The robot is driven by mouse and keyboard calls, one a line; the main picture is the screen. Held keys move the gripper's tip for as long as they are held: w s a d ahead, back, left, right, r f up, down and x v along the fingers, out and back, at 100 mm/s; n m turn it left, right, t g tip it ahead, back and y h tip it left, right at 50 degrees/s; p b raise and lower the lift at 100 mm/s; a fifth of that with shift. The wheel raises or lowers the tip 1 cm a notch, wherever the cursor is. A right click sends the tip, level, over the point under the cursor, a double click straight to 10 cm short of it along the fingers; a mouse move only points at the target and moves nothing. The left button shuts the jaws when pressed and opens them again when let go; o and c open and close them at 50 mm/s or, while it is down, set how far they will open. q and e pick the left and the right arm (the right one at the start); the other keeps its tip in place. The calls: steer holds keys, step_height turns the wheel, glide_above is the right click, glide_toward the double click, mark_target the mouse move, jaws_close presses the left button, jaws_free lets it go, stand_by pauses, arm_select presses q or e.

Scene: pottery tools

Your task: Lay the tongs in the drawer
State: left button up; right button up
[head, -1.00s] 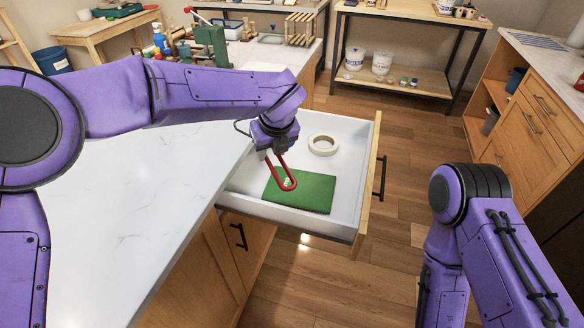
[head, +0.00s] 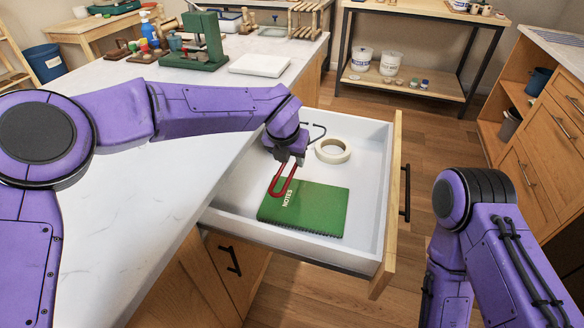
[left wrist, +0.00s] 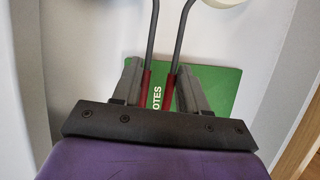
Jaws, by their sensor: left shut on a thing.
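The drawer (head: 378,215) stands open, with white inner walls and a wooden front. My left gripper (head: 284,164) is over the drawer and shut on the tongs (head: 284,180). The red handle loop of the tongs hangs over the left part of the green notebook; I cannot tell if it touches. Their dark jaws point up and right beside the gripper. The left wrist view shows the gripper's fingers (left wrist: 158,88) on both sides of the red grips, with two grey tong rods (left wrist: 181,32) running away. My right gripper is not in view.
The green notebook (head: 318,212) and a cream tape roll (head: 332,151) lie in the drawer. The white counter (head: 125,215) borders the drawer on the left, with a green press (head: 207,45) farther back.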

arm_select(q)
steer(key=x, duration=0.4)
steer(key=shift+s+a+f, duration=0.25)
steer(key=shift+f, duration=0.2)
steer(key=shift+s+r, duration=0.1)
steer(key=shift+s, duration=0.1)
steer(key=shift+f, duration=0.35)
steer(key=o, duration=1.1)
steer(key=shift+r, duration=0.1)
steer(key=shift+r, duration=0.55)
steer(key=v, duration=1.1)
steer(key=shift+s+a+r, duration=0.1)
steer(key=shift+s+r, duration=0.05)
steer(key=shift+r, duration=0.1)
